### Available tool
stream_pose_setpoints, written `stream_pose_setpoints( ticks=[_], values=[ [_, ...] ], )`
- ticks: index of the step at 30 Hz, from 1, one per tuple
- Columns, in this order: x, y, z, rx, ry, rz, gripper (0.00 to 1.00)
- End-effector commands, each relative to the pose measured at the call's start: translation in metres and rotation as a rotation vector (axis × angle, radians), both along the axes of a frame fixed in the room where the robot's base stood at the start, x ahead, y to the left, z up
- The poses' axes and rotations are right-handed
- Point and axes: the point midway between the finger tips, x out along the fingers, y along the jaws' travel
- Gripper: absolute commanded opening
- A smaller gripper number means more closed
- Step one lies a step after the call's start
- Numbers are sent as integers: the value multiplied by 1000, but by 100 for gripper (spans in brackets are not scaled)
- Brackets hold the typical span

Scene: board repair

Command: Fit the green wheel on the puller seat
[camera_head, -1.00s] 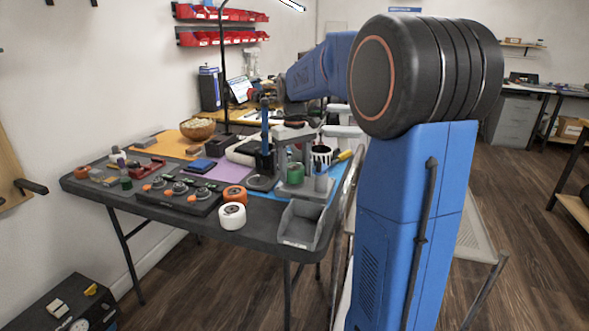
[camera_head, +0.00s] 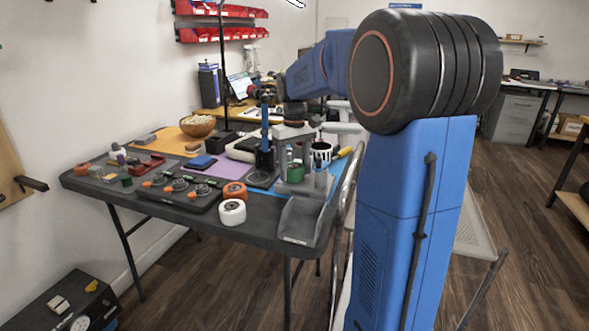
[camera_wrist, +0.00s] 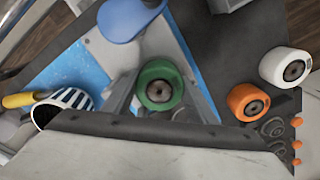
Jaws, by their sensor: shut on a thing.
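My gripper (camera_wrist: 160,98) points down over the table, with its two grey fingers shut on the sides of the green wheel (camera_wrist: 160,84). In the head view the green wheel (camera_head: 295,171) shows low between the fingers, above a grey base plate (camera_wrist: 152,45), which I take for the puller's base. The seat under the wheel is hidden, and I cannot tell whether the wheel touches it.
A white wheel (camera_head: 232,212) and an orange wheel (camera_head: 235,192) stand to the left. A grey bin (camera_head: 300,222) is at the front table edge. A striped cup (camera_wrist: 68,103) with a yellow-handled tool is close by. A blue post (camera_head: 265,125) stands left of my gripper.

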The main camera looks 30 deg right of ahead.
Motion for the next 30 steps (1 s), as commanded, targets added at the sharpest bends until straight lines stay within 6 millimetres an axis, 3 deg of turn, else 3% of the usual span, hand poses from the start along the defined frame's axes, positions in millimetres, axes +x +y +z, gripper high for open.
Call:
stream_pose_setpoints(
  ticks=[23, 24, 25, 26, 30],
  values=[
    [0, 0, -2, 0, 0, 0, 26],
    [0, 0, -2, 0, -1, 0, 61],
    [0, 0, -2, 0, -1, 0, 69],
    [0, 0, -2, 0, 0, 0, 74],
    [0, -1, -2, -1, 0, 0, 74]
  ],
)
